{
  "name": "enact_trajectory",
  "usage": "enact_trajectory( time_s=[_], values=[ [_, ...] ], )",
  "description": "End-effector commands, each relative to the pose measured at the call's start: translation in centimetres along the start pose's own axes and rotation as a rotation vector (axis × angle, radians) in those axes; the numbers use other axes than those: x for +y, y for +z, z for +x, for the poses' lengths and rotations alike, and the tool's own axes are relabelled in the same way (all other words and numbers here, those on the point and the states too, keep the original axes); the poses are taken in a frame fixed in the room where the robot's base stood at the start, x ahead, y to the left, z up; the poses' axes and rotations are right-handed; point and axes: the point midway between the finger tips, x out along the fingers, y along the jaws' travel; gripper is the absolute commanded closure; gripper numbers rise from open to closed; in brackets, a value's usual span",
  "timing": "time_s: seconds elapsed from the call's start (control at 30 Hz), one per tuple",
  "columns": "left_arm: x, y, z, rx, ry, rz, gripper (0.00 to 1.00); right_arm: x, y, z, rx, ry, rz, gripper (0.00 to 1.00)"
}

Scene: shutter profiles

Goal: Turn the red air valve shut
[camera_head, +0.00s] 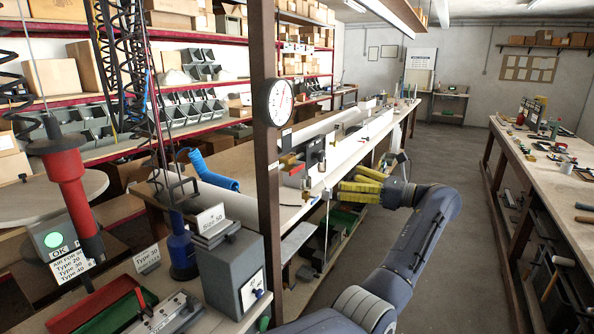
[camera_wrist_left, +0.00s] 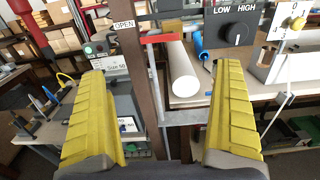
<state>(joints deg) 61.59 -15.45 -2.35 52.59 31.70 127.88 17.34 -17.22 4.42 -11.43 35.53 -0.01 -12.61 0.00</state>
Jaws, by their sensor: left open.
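The red valve handle (camera_wrist_left: 166,38) shows in the left wrist view as a flat red bar lying crosswise at the top of a thin grey upright pipe, beside an OPEN label (camera_wrist_left: 124,25). My left gripper (camera_head: 350,180) is open, with its yellow fingers pointing toward the bench edge in the head view. In the left wrist view its fingers (camera_wrist_left: 163,78) stand wide apart with nothing between them. The handle appears beyond the fingertips, between them in the picture and apart from both. My right gripper is in neither view.
A brown post (camera_head: 265,150) with a round gauge (camera_head: 272,102) stands left of my gripper. A LOW/HIGH knob box (camera_wrist_left: 237,28) and a numbered dial (camera_wrist_left: 295,22) are at upper right in the wrist view. A white tube (camera_wrist_left: 182,72) lies behind the valve. The aisle floor (camera_head: 450,160) is clear.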

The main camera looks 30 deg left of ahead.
Motion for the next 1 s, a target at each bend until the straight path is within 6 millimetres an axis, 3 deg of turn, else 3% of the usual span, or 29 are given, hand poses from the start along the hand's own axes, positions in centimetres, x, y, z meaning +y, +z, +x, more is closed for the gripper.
enact_trajectory(
  time_s=[0.27, 0.7, 1.0],
  values=[
    [0.1, 0.2, 2.9, 0.019, 0.005, -0.023, 0.0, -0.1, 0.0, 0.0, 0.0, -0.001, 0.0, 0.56],
    [0.1, 0.1, 10.9, 0.016, 0.005, -0.02, 0.0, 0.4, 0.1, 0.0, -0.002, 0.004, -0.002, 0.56],
    [0.1, 0.0, 15.2, 0.016, 0.004, -0.02, 0.0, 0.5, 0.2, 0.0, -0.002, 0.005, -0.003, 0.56]
  ],
)
